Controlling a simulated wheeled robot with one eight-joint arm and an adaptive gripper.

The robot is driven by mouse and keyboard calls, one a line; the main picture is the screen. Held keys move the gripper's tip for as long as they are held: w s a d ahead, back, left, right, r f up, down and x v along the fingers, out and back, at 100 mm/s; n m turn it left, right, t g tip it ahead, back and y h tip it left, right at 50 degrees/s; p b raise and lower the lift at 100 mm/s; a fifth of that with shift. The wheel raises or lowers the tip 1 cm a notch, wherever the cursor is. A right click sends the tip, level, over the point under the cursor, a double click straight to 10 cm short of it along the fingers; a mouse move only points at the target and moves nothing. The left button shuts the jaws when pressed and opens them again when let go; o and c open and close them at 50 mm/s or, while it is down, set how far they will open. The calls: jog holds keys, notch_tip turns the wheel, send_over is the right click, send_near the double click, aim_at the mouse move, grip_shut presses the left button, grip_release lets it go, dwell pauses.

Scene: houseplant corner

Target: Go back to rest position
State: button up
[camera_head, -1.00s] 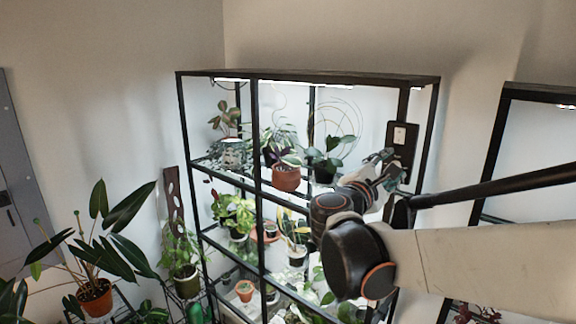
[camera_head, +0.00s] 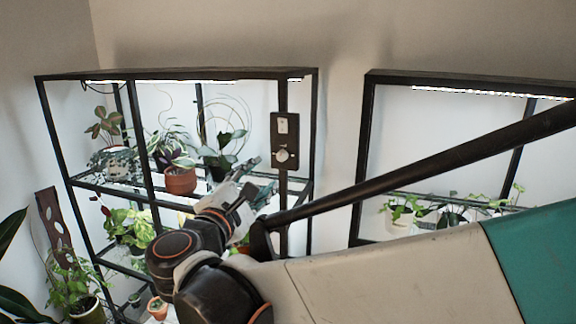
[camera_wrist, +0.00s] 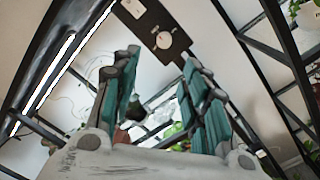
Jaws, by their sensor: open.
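My gripper (camera_head: 252,178) is raised in front of the right end of the plant shelf in the head view. In the wrist view my gripper (camera_wrist: 160,85) has its two teal-padded fingers spread apart, with nothing between them. Beyond the fingertips is a black switch plate (camera_head: 284,141) with a pale switch and a round knob, fixed to the shelf's right post. The plate (camera_wrist: 152,24) also shows at the top of the wrist view. My gripper looks apart from it, though the exact gap is hard to tell.
The black-framed plant shelf (camera_head: 180,76) holds several pots, including a terracotta pot (camera_head: 180,181). A second black frame (camera_head: 368,150) with plants stands at the right. A potted plant (camera_head: 70,285) stands at the lower left. Plain wall shows between the two frames.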

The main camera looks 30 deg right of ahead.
jog(key=shift+s+a, duration=0.3)
jog(key=shift+s, duration=0.1)
jog(key=s+d+f+m+g+y+b, duration=0.1)
jog(key=s+f+m+y+b, duration=0.15)
jog(key=f, duration=0.45)
jog(key=s+d+f+m+g+y+b, duration=0.15)
jog(key=f+b, duration=0.25)
jog(key=f, duration=0.4)
jog(key=s+d+f+m+g+y+b, duration=0.1)
jog(key=s+f+m+y+b, duration=0.1)
jog(key=f+b, duration=0.35)
jog(key=s+a+f+m+y+b, duration=0.4)
jog(key=a+f, duration=0.1)
jog(key=f, duration=0.5)
jog(key=s+a+f+m+y+b, duration=0.4)
jog(key=a+f+b, duration=0.1)
jog(key=f, duration=0.5)
jog(key=shift+a+f+g+y, duration=0.15)
jog(key=shift+f+g+y, duration=0.15)
jog(key=shift+g, duration=0.15)
